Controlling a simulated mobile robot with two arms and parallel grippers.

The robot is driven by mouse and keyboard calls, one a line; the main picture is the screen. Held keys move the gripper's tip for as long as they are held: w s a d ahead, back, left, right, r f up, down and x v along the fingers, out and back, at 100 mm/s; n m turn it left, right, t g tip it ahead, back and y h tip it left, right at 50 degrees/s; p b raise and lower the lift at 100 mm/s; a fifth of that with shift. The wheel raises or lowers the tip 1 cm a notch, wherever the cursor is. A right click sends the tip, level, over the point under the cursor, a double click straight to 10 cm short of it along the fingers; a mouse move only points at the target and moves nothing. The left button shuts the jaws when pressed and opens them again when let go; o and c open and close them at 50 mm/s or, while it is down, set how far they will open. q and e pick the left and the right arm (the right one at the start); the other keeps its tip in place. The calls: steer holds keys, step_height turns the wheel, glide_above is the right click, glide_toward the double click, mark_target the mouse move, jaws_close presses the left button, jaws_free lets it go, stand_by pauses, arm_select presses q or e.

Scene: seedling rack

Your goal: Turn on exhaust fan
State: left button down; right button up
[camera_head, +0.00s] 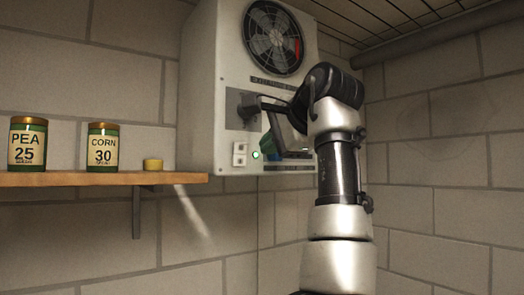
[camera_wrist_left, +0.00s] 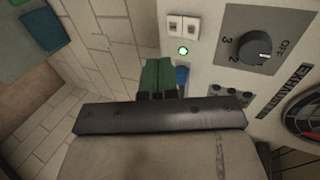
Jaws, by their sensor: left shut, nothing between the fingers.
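The exhaust fan unit (camera_head: 215,80) is a pale box on the block wall, with a round dark fan grille (camera_head: 272,38) near its top. In the left wrist view its panel has a dark rotary knob (camera_wrist_left: 256,50) marked OFF, 2 and 3. The knob's white mark lies on the side toward OFF; its exact setting is hard to tell. Two white switches (camera_wrist_left: 182,27) sit beside a lit green lamp (camera_wrist_left: 183,51). My left gripper (camera_head: 268,147) is shut and empty in front of the lower panel; its green fingers (camera_wrist_left: 158,70) show near the lamp, apart from the knob. My right gripper is not in view.
A wooden shelf (camera_head: 100,179) at the left holds a PEA can (camera_head: 27,145), a CORN can (camera_head: 102,147) and a small yellow object (camera_head: 153,165). A pipe (camera_head: 430,38) runs below the ceiling at the right.

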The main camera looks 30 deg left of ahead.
arm_select(q)
steer(key=v, duration=0.2)
steer(key=f+b+v, duration=0.1)
steer(key=v, duration=0.2)
steer(key=shift+s+d, duration=0.15)
steer(key=shift+d, duration=0.2)
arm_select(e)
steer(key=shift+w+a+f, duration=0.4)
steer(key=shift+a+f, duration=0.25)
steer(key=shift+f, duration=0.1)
